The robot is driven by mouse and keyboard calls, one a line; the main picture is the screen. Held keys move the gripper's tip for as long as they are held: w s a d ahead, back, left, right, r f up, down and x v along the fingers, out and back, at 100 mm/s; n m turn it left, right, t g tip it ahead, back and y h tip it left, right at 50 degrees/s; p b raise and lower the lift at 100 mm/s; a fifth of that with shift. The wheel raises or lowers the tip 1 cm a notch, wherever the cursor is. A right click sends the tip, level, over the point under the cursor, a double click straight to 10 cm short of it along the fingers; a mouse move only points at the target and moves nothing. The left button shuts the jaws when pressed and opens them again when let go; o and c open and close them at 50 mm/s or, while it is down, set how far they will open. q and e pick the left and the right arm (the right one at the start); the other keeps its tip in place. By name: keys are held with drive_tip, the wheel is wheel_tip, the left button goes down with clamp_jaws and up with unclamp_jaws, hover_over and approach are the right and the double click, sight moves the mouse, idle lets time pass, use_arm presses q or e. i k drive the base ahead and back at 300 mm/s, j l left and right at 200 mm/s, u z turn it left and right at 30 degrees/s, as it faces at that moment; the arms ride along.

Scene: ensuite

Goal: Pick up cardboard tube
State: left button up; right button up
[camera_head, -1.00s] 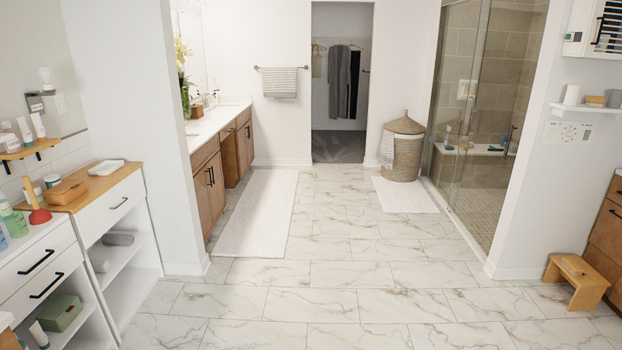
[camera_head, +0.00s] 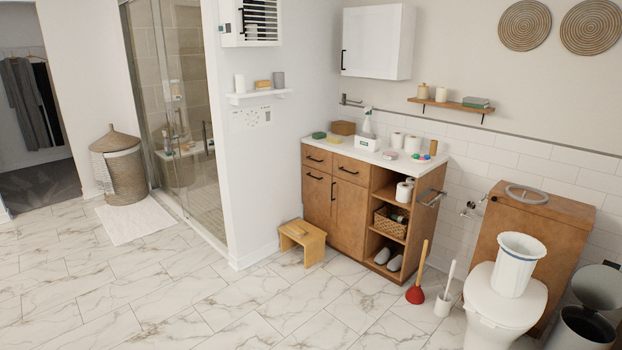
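A small brown upright piece (camera_head: 433,147) stands at the right end of the vanity counter (camera_head: 350,147). It looks like the cardboard tube, but it is too small to tell for sure. White paper rolls (camera_head: 412,145) stand to its left on the same counter. Neither of my grippers is in view.
A red plunger (camera_head: 416,293), a toilet brush (camera_head: 445,300) and the toilet (camera_head: 503,300) stand right of the wooden vanity (camera_head: 335,195). A wooden stool (camera_head: 302,242) is at its left front. A trash bin (camera_head: 583,325) is at the lower right.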

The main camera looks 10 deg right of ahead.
sight(433, 150)
drive_tip(key=i+l+z, duration=0.3)
drive_tip(key=i+l, duration=0.15)
drive_tip(key=i+l+z, duration=0.3)
drive_tip(key=i+l, duration=0.15)
drive_tip(key=i+l+z, duration=0.35)
drive_tip(key=i, duration=0.25)
drive_tip(key=i+l, duration=0.1)
drive_tip(key=i, duration=0.3)
drive_tip(key=i+l, duration=0.15)
drive_tip(key=i, duration=0.25)
drive_tip(key=i+l, duration=0.1)
drive_tip(key=i, duration=0.3)
drive_tip(key=i+j+z, duration=0.15)
drive_tip(key=j, duration=0.25)
drive_tip(key=i+j+z, duration=0.1)
drive_tip(key=j, duration=0.3)
drive_tip(key=i+j+z, duration=0.15)
drive_tip(key=j, duration=0.3)
